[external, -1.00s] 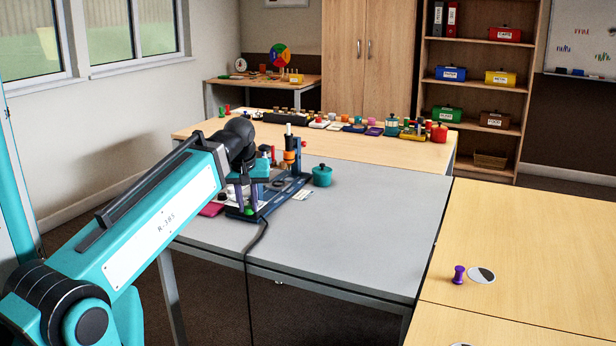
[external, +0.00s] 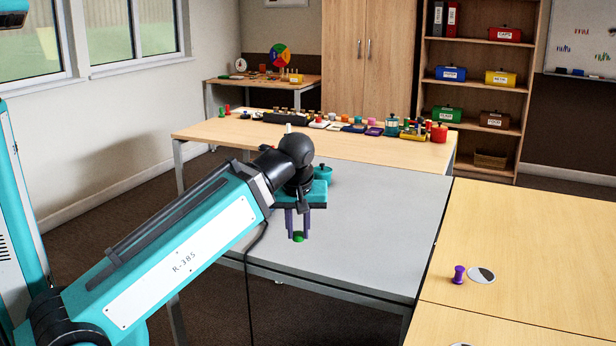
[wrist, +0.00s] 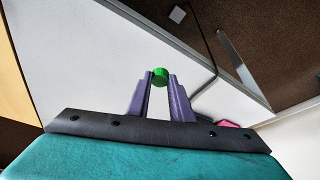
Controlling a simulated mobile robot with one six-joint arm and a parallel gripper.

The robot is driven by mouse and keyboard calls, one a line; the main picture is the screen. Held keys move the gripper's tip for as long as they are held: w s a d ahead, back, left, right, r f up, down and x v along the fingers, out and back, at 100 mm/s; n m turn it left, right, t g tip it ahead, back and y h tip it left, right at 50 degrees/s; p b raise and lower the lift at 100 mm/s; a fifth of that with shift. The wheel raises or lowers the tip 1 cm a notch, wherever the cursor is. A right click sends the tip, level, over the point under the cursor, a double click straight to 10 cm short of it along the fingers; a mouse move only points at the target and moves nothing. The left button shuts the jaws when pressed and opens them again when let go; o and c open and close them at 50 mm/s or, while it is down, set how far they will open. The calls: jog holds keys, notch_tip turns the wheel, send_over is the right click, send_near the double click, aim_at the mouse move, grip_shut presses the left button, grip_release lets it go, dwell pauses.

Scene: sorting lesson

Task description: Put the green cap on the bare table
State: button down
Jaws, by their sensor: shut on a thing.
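The green cap (external: 298,238) is between the purple fingertips of my gripper (external: 298,232), over the front part of the grey table (external: 370,230). In the wrist view the green cap (wrist: 160,75) shows at the tips of the two fingers of my gripper (wrist: 160,80), which are shut on it. The grey table top around it is bare. I cannot tell whether the cap touches the table or hangs just above it.
My arm hides the rack area at the left. A pink item (wrist: 228,124) shows in the wrist view. A purple peg (external: 459,274) and a round disc (external: 482,275) are on the right wooden table.

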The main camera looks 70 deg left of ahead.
jog(key=w+d+f+m+t+h+b, duration=0.1)
jog(key=d+m+b, duration=0.5)
jog(key=d, duration=2.5)
jog(key=w+f+t+b, duration=0.1)
jog(key=b, duration=0.1)
jog(key=shift+w+m+b, duration=0.3)
jog(key=shift+b, duration=0.1)
jog(key=shift+w+p, duration=0.15)
jog(key=shift+p, duration=0.15)
jog(key=w+p, duration=0.1)
jog(key=p, duration=0.1)
jog(key=w+p, duration=0.4)
jog(key=shift+w+d+f+p, duration=0.15)
jog(key=shift+w+d+p, duration=0.1)
jog(key=shift+p, duration=0.05)
jog(key=w+p, duration=0.1)
jog(key=p, duration=0.6)
jog(key=shift+w, duration=0.25)
jog(key=p, duration=0.8)
jog(key=shift+w+d+f+h, duration=0.1)
jog(key=shift+w+f+h, duration=0.05)
jog(key=shift+w+h, duration=0.2)
